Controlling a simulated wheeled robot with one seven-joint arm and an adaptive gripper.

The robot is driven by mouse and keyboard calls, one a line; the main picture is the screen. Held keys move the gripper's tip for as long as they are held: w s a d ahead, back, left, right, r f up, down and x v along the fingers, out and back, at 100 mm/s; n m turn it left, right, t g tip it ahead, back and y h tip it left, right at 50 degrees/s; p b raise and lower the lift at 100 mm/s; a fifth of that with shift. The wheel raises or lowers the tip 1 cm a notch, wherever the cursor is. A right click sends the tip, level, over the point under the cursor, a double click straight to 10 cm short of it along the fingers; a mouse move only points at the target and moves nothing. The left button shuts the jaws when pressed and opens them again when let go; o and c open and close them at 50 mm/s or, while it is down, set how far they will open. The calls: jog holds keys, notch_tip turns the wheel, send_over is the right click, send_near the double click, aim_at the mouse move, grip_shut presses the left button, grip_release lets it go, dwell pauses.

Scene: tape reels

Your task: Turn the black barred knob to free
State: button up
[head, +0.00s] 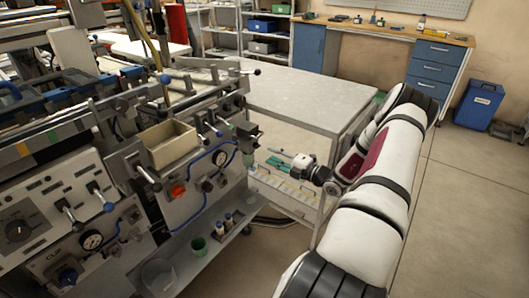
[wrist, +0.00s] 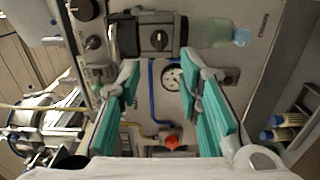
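A black knob with a pale bar mark (wrist: 159,40) sits on a dark block at the top middle of the wrist view. Another dark barred knob (wrist: 96,42) is to its left on the grey panel. In the head view a black knob (head: 208,185) is on the machine's front panel, below a gauge. I cannot tell which one the task means. My gripper (wrist: 164,72) is open and empty, its two teal fingers wide apart and facing the panel, apart from the knobs. The head view shows my gripper (head: 272,158) to the right of the panel.
A bottle with a blue cap (wrist: 215,34) projects from the dark block. A gauge (wrist: 173,77), blue hose and red knob (wrist: 172,141) lie between the fingers. A beige bin (head: 168,146) and levers jut from the machine. A grey table (head: 300,97) stands behind my gripper.

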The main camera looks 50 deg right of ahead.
jog(key=shift+s+d, duration=0.2)
jog(key=shift+s, duration=2.2)
